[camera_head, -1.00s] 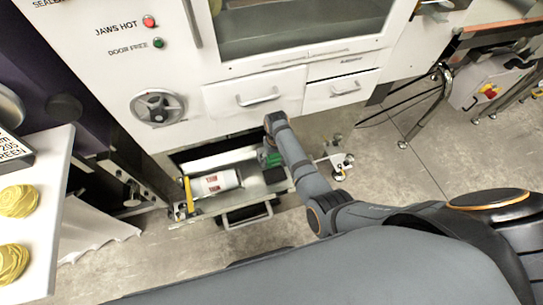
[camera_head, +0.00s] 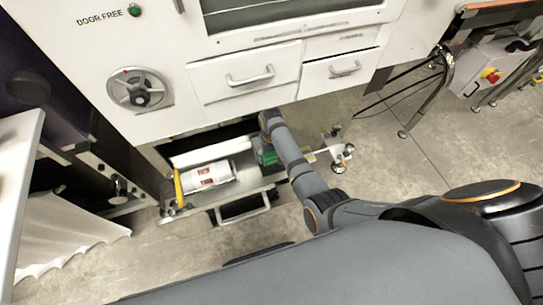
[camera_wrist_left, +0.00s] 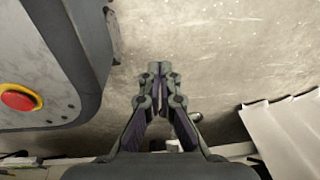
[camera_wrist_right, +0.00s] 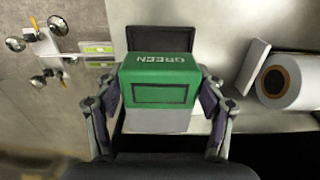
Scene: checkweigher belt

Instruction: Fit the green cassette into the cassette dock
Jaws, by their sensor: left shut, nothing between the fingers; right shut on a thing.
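The green cassette (camera_wrist_right: 160,70), marked GREEN, is in my right gripper (camera_wrist_right: 160,100), whose fingers are shut on its two sides. A small part of the cassette (camera_head: 267,156) shows beside my right forearm in the head view. In the right wrist view a dark rectangular recess or block (camera_wrist_right: 160,37), perhaps the cassette dock, lies directly beyond the cassette on a metal surface. I cannot tell whether the cassette is inside it. My left gripper (camera_wrist_left: 159,72) is shut and empty above the floor, away from the cassette.
The white roll (camera_wrist_right: 291,82) is right of the cassette in the wrist view. Drawers (camera_head: 249,74) are above.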

